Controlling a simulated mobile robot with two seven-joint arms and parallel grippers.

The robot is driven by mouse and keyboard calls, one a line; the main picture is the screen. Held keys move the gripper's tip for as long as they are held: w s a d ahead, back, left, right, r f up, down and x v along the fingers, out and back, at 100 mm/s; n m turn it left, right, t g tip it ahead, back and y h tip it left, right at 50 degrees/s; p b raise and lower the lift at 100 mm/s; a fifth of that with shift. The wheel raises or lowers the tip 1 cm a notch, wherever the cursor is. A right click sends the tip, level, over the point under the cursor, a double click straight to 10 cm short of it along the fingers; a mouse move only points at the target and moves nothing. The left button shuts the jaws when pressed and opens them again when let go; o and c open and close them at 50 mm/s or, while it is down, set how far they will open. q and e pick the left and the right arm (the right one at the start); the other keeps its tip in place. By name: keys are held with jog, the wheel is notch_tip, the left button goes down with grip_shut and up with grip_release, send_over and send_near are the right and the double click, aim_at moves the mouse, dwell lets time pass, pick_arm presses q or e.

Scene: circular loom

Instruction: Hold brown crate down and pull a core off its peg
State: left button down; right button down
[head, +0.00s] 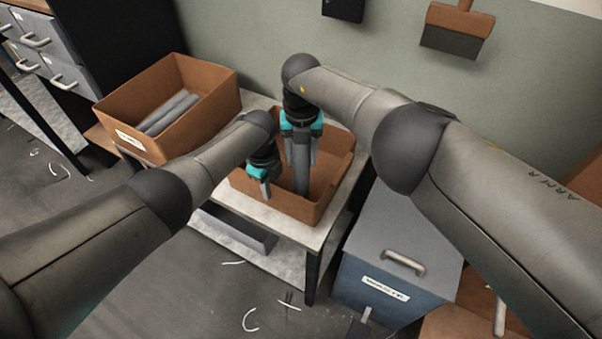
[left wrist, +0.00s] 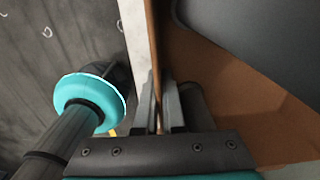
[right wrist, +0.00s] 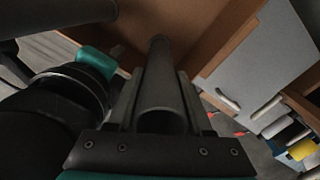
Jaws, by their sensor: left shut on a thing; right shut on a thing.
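The brown crate (head: 328,192) stands on a small light table. My left gripper (head: 265,188) is shut on the crate's near-left wall; in the left wrist view its fingers (left wrist: 158,112) pinch the thin wall from both sides. My right gripper (head: 301,150) points down into the crate and is shut on a grey tubular core (head: 301,180). The core stands about upright, its lower part inside the crate. In the right wrist view the core (right wrist: 160,85) lies between the fingers, its open end towards the camera. The peg is hidden, so I cannot tell how far the core sits on it.
Another brown crate (head: 205,75) with several grey tubes stands to the left. A blue-grey lidded box (head: 395,255) with a handle stands right of the table (head: 305,233). White scraps lie on the dark floor. A brush (head: 455,30) hangs on the wall.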

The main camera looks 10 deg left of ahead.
jog(key=shift+r, duration=0.35)
notch_tip(320, 180, up, 11)
dwell(0.8)
jog(key=shift+r, duration=0.15)
notch_tip(320, 180, up, 8)
dwell(0.8)
dwell(0.5)
pick_arm(q)
jog(key=c, duration=0.9)
grip_release()
jog(key=shift+c, duration=0.2)
notch_tip(320, 180, up, 12)
